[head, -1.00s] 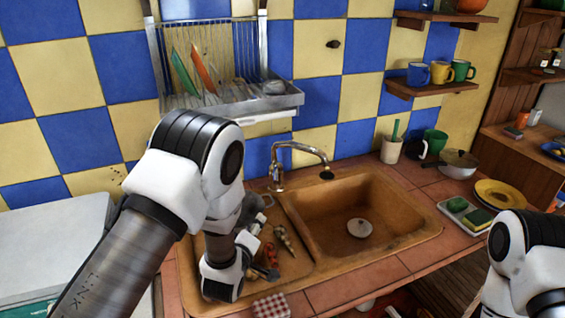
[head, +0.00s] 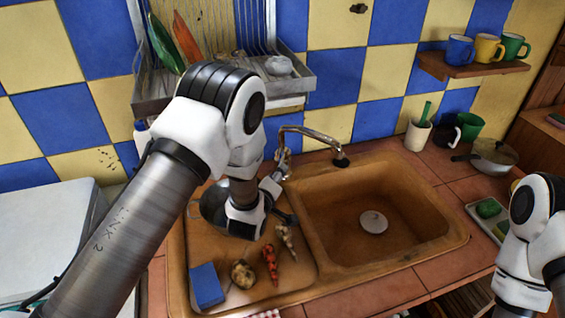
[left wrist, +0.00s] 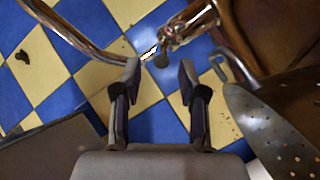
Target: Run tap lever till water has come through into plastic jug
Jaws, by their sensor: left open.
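The curved metal tap (head: 312,133) stands behind the brown sink, its spout over the back of the basin. My left gripper (head: 277,182) is beside the tap's base in the head view, partly hidden by my wrist. In the left wrist view it is open (left wrist: 160,78), and a small lever end (left wrist: 161,57) of the tap (left wrist: 190,25) shows just beyond and between the fingertips; I cannot tell whether they touch. I see no plastic jug in either view. My right arm shows at the right edge, but its gripper is out of view.
The sink basin (head: 345,252) holds only a pale round drain piece (head: 373,222). Vegetables (head: 269,262) and a blue block (head: 207,287) lie on the drainboard. A metal colander (left wrist: 285,125) is close beside the gripper. A dish rack (head: 160,98) hangs above.

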